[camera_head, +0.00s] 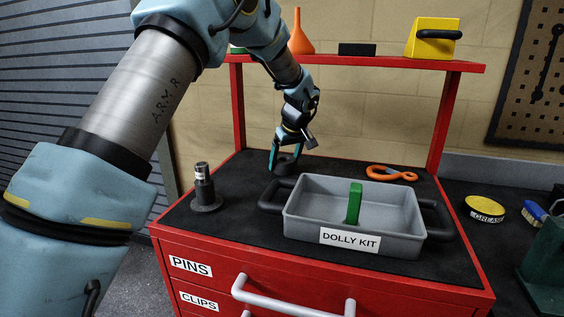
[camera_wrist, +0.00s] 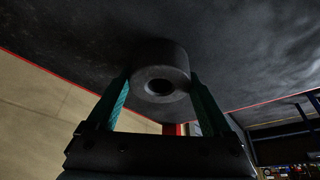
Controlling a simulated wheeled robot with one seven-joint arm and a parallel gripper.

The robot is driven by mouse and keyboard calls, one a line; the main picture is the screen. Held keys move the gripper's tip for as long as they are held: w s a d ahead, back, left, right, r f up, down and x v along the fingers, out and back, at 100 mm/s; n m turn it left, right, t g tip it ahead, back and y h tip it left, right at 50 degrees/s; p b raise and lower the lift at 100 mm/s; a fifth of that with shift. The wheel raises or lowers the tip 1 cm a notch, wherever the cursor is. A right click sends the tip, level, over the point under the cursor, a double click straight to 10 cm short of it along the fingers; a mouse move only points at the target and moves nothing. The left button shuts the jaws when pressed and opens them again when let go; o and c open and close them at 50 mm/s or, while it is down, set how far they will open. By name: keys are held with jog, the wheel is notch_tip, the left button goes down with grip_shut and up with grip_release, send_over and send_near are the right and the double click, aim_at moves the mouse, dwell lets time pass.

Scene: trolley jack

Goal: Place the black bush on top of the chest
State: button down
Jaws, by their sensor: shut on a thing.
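The black bush (camera_wrist: 165,62), a short thick ring with a round hole, sits between the two green fingers of my gripper (camera_wrist: 158,82) in the wrist view. My gripper (camera_head: 286,163) is shut on it. In the head view the gripper is low over the back left of the red chest's black top (camera_head: 236,180), behind the grey tray. The bush is dark there and partly hidden by the fingers. I cannot tell whether it touches the top.
The grey DOLLY KIT tray (camera_head: 300,226) holds a green upright piece (camera_head: 354,203). A dark flanged post (camera_head: 205,190) stands left of it. An orange hook (camera_head: 391,173) lies at the back right. A red shelf (camera_head: 380,62) overhangs the back.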

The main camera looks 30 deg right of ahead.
grip_release()
jog(key=b+v, duration=0.2)
jog(key=v, duration=1)
jog(key=shift+b, duration=0.35)
